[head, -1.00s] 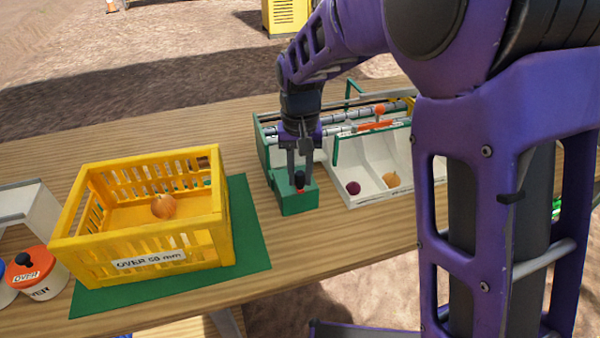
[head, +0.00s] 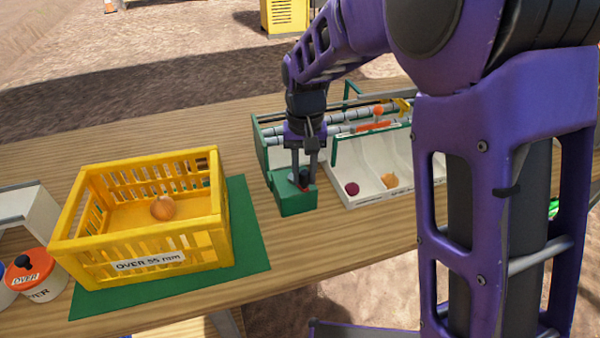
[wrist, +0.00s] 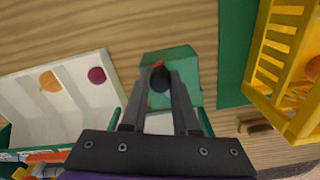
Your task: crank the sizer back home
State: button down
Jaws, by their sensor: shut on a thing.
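The sizer is a green-framed machine with grey rollers (head: 345,128) and a white tray of compartments (head: 368,170). A green box (head: 297,204) stands at its near left end. The crank has a black knob (wrist: 159,78) with a red part at its tip, on top of that box. My gripper (head: 305,184) is over the box, fingers pointing down, shut on the crank knob. In the wrist view the knob sits between the fingertips. A purple onion (head: 352,188) and an orange-yellow onion (head: 389,180) lie in separate compartments of the tray.
A yellow crate (head: 145,220) labelled "OVER 55 mm" holds an onion (head: 163,207) and stands on a green mat (head: 250,230) left of the sizer. An orange-lidded pot (head: 32,270) is at far left. My arm hides the sizer's right part.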

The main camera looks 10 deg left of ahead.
jog(key=shift+w+d, duration=0.1)
jog(key=shift+w, duration=0.05)
jog(key=shift+w+d+p, duration=0.3)
jog(key=shift+w+d, duration=0.05)
jog(key=shift+w, duration=0.2)
jog(key=shift+w+r, duration=0.1)
jog(key=shift+w, duration=0.05)
dwell(0.3)
jog(key=shift+w+d+p, duration=0.1)
jog(key=shift+w+p, duration=0.2)
jog(key=shift+w, duration=0.3)
